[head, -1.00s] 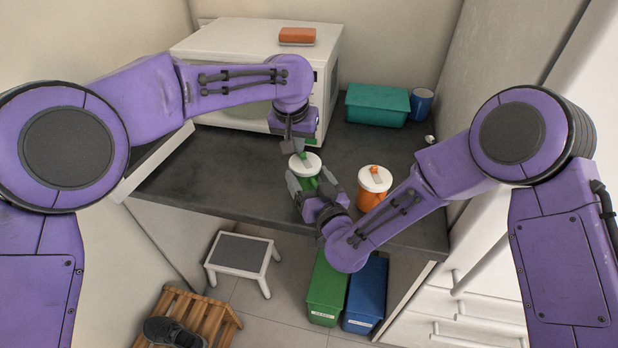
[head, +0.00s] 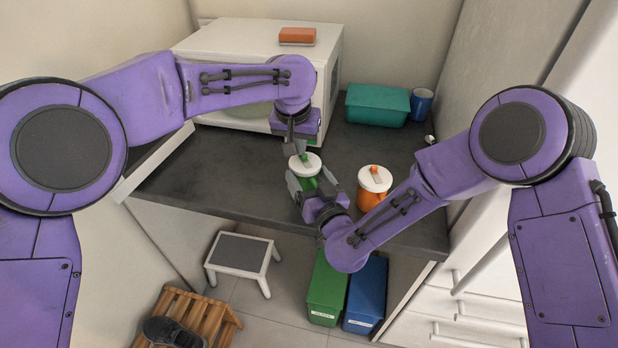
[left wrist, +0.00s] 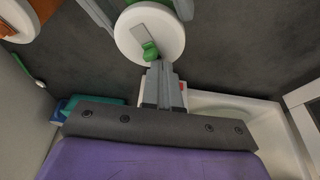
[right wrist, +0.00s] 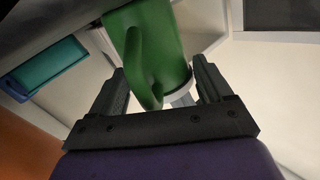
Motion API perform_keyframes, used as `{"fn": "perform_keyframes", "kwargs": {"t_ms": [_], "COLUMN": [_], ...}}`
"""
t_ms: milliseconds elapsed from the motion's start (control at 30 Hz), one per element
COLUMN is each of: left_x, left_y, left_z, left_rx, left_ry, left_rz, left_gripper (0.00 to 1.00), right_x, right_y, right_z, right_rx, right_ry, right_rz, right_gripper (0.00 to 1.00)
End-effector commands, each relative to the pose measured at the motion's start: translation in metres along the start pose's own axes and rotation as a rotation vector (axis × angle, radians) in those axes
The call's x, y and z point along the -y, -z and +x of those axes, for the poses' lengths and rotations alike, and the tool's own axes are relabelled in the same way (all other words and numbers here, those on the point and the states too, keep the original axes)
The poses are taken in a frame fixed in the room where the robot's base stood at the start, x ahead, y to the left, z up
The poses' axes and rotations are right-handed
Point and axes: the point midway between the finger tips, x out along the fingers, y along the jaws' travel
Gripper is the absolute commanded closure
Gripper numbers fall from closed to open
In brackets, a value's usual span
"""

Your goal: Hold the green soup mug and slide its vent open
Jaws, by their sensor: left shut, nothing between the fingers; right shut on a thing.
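The green soup mug (head: 309,184) stands upright at the counter's front, with a white lid (left wrist: 165,42). In the left wrist view, its green vent tab (left wrist: 150,51) sits at one end of a grey strip on the lid. I cannot tell if the vent is open. My left gripper (head: 299,149) is shut and empty, its fingertips (left wrist: 158,68) at the lid's edge right beside the tab; contact is unclear. My right gripper (head: 312,181) is shut on the mug, its fingers on either side. The right wrist view shows the mug's green body and handle (right wrist: 153,70).
An orange mug (head: 371,190) with a white lid stands close right of my right gripper. A teal box (head: 377,104) and a blue cup (head: 421,102) are at the back right. A white appliance (head: 235,42) with an orange item (head: 297,35) fills the back left.

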Motion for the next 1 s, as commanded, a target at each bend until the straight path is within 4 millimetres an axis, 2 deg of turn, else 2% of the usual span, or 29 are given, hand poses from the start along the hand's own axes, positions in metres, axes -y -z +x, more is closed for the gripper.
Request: {"fn": "perform_keyframes", "kwargs": {"t_ms": [1000], "left_x": [-0.0029], "left_y": [-0.0038], "left_z": [-0.0007], "left_rx": [0.001], "left_ry": [0.0], "left_rz": [0.0], "left_gripper": [1.0], "right_x": [0.0007], "right_y": [-0.0013], "right_z": [-0.0006], "right_rx": [0.003], "right_ry": [0.002], "right_rz": [0.001], "right_gripper": [0.51]}}
